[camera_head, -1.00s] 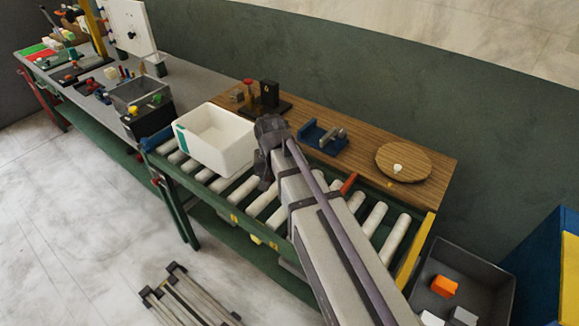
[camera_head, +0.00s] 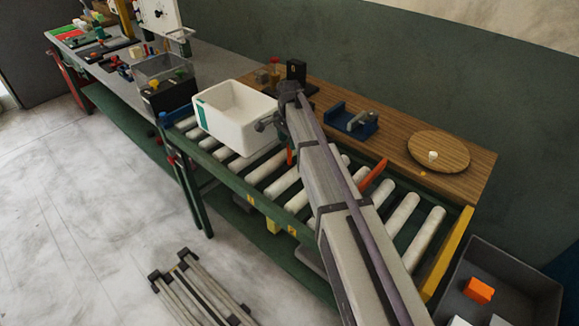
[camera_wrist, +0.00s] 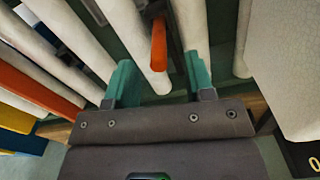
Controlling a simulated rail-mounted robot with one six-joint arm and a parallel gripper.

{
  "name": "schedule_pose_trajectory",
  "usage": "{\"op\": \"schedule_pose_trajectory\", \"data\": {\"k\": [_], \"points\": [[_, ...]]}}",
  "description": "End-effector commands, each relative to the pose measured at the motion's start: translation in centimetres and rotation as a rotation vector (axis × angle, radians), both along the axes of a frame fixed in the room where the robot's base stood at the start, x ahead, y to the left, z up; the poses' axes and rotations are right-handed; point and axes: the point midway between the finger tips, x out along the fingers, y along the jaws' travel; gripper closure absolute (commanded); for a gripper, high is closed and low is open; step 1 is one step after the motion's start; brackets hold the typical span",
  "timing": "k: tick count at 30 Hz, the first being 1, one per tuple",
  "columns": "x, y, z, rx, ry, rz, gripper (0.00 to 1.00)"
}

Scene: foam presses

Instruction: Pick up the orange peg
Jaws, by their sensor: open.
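The orange peg (camera_wrist: 158,43) shows in the wrist view, slim and rounded at its near end, among the white rollers. It lies beyond my gripper (camera_wrist: 159,62), in line with the gap between the two teal fingers. The fingers are open with nothing held, and I see no contact with the peg. In the head view, a small orange piece (camera_head: 290,157) beside my arm at the rollers appears to be the same peg. The fingertips are not clear there.
A white tote (camera_head: 236,115) stands on the conveyor left of my arm. A longer orange bar (camera_head: 374,174) lies across the rollers to the right. Behind are a blue fixture (camera_head: 364,130) and a round wooden board (camera_head: 438,146). A grey bin (camera_head: 535,284) is at lower right.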

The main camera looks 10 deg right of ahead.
Motion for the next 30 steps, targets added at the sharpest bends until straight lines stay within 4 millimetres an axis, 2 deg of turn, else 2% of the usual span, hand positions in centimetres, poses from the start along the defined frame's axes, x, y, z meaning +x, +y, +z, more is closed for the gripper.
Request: {"op": "schedule_pose_trajectory", "data": {"k": [4, 9, 12, 19, 30], "points": [[0.0, 0.0, -0.6, 0.000, 0.000, 0.000, 0.51], [0.0, -0.3, -4.0, 0.000, 0.000, 0.000, 0.51], [0.0, -0.3, -5.5, 0.000, 0.000, 0.001, 0.51], [0.0, -0.3, -5.1, 0.000, 0.000, 0.001, 0.51], [0.0, -0.3, -5.0, 0.000, 0.000, 0.001, 0.86]]}}
